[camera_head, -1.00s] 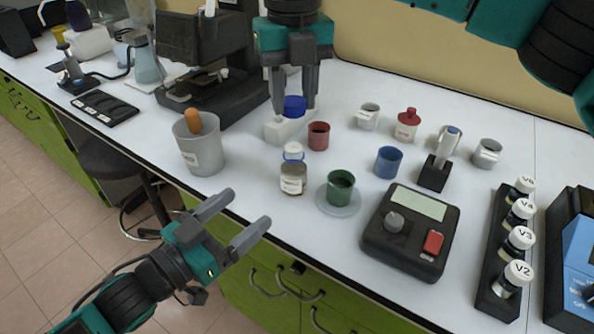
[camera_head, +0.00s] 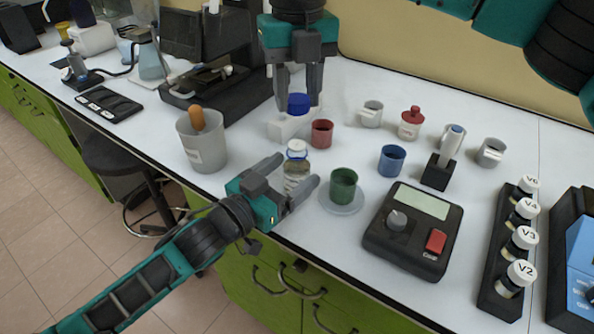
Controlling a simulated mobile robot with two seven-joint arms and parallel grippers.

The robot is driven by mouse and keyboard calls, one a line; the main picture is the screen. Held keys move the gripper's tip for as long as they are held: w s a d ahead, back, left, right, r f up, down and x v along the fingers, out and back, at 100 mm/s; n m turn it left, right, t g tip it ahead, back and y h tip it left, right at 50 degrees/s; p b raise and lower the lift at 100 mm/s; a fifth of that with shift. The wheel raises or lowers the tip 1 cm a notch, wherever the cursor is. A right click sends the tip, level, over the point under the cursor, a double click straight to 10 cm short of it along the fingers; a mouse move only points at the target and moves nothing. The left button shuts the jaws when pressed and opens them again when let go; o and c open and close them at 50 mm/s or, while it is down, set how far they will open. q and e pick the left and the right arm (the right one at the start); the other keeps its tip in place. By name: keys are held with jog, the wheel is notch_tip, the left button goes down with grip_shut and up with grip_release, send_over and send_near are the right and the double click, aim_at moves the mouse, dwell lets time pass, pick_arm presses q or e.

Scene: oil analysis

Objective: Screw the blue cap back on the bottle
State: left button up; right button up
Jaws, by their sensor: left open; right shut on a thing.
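The bottle (camera_head: 296,172) is small and clear with a white label and a pale top with a blue ring. It stands upright near the front edge of the bench. My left gripper (camera_head: 297,169) is open, with one finger on each side of the bottle; I cannot tell whether they touch it. The blue cap (camera_head: 298,103) is between the fingers of my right gripper (camera_head: 299,101), which is shut on it and points down. A white block (camera_head: 284,127) sits just below the cap; I cannot tell whether they touch.
A red cup (camera_head: 321,133) stands behind the bottle. A green cup (camera_head: 343,185) on a saucer (camera_head: 345,208) is close to its right. A grey beaker (camera_head: 203,148) stands to the left. A scale (camera_head: 411,230) and a vial rack (camera_head: 498,262) are further right.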

pick_arm(q)
jog(key=shift+w+d, duration=0.25)
jog(key=shift+c, duration=0.2)
grip_shut()
pick_arm(e)
jog(key=shift+f, duration=2.45)
